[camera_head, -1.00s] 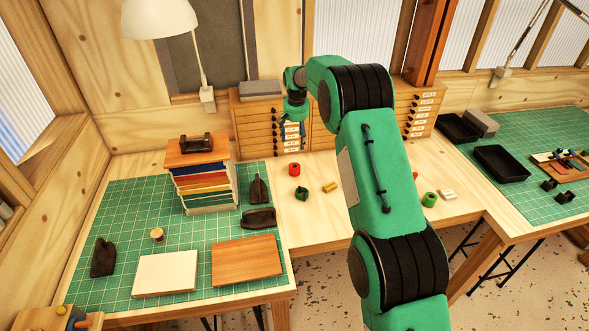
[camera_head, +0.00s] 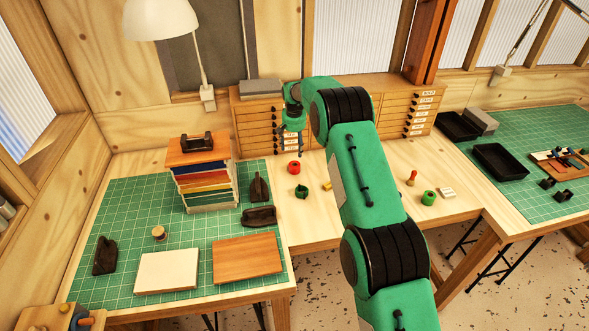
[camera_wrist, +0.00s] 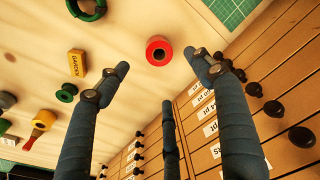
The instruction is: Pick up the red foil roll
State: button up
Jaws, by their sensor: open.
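The red foil roll (camera_head: 294,167) stands on the wooden table in front of the drawer cabinet. In the wrist view the red roll (camera_wrist: 159,42) shows its round end and centre hole, upper centre. My gripper (camera_head: 289,152) is above and just behind it in the head view, fingers spread and empty. In the wrist view, two fingertips of my gripper (camera_wrist: 158,63) lie to the left and right of the roll in the picture, with a third finger below. The fingers appear apart from the roll; the exact height gap cannot be told.
A dark green ring-shaped item (camera_head: 301,192) and a yellow block (camera_head: 327,186) lie near the roll. A green roll (camera_head: 428,198) and a red-handled tool (camera_head: 411,178) are further right. The drawer cabinet (camera_head: 258,128) stands close behind, its black knobs (camera_wrist: 302,137) near my fingers.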

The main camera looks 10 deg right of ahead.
aim_at(295, 164)
jog(key=shift+w+d+f, duration=0.1)
jog(key=shift+w+f, duration=0.05)
jog(key=shift+f, duration=1.15)
jog(key=shift+w+f, duration=0.15)
jog(key=shift+f, duration=1.2)
jog(key=shift+w+d+f, duration=0.1)
jog(key=shift+w+f, duration=0.05)
jog(key=shift+f, duration=1.15)
jog(key=shift+f+p, duration=0.1)
jog(key=shift+p, duration=0.2)
jog(key=shift+w+f+p, duration=0.15)
jog(key=shift+f+p, duration=0.1)
jog(key=shift+f, duration=1)
jog(key=shift+w+f+p, duration=0.1)
jog(key=shift+f+p, duration=0.1)
jog(key=shift+f, duration=1.05)
jog(key=shift+c, duration=0.2)
jog(key=c, duration=1.2)
